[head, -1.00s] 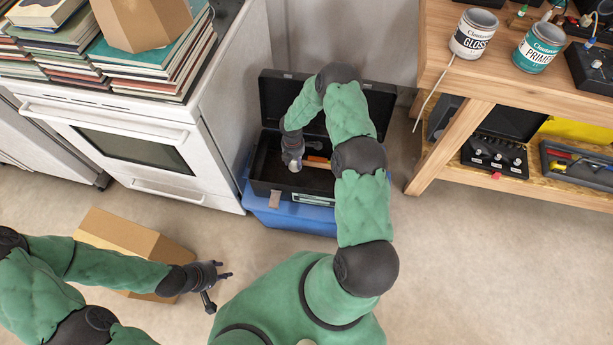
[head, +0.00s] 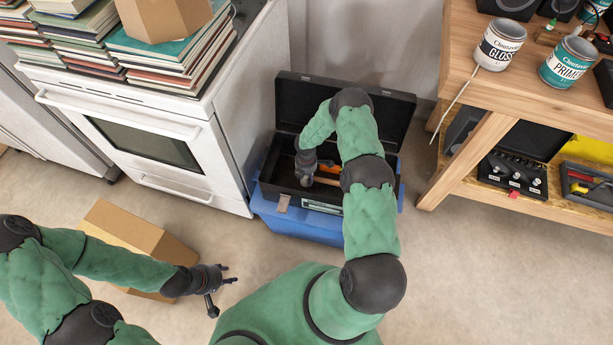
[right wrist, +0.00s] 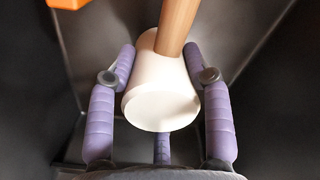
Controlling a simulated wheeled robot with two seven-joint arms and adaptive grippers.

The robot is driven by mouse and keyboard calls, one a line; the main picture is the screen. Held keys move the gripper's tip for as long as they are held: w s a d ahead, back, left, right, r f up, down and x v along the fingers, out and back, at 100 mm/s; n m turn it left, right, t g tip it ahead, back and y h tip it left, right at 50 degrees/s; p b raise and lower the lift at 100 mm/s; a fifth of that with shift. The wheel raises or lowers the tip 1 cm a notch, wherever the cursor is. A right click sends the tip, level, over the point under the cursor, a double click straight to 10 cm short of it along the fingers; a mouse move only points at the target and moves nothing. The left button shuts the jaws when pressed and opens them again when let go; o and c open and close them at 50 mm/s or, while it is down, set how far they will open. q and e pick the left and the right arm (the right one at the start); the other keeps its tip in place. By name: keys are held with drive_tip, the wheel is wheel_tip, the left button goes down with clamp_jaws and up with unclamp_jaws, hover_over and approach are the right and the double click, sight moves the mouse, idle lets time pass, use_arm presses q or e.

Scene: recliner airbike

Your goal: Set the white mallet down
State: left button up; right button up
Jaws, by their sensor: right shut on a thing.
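In the right wrist view, my right gripper (right wrist: 163,88) is shut around the white head of the mallet (right wrist: 160,108), with purple fingers on both sides. The mallet's wooden handle (right wrist: 178,25) points up and away in that view. In the head view, my right gripper (head: 305,178) is inside the open black toolbox (head: 285,190), and the mallet's head is hidden by it. I cannot tell whether the mallet touches the toolbox floor. My left gripper (head: 226,279) is open and empty above the floor at the lower left.
The toolbox sits on a blue bin (head: 300,222) between a white stove (head: 200,140) and a wooden workbench (head: 480,130). An orange thing (right wrist: 68,4) lies near the mallet. A cardboard box (head: 130,240) stands on the floor by my left arm. Floor at right is clear.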

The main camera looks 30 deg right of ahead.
drive_tip(key=shift+f, duration=0.1)
drive_tip(key=o, duration=1.1)
drive_tip(key=shift+r, duration=0.25)
wheel_tip(320, 180, up, 12)
drive_tip(key=p, duration=0.5)
drive_tip(key=shift+w+f, duration=0.1)
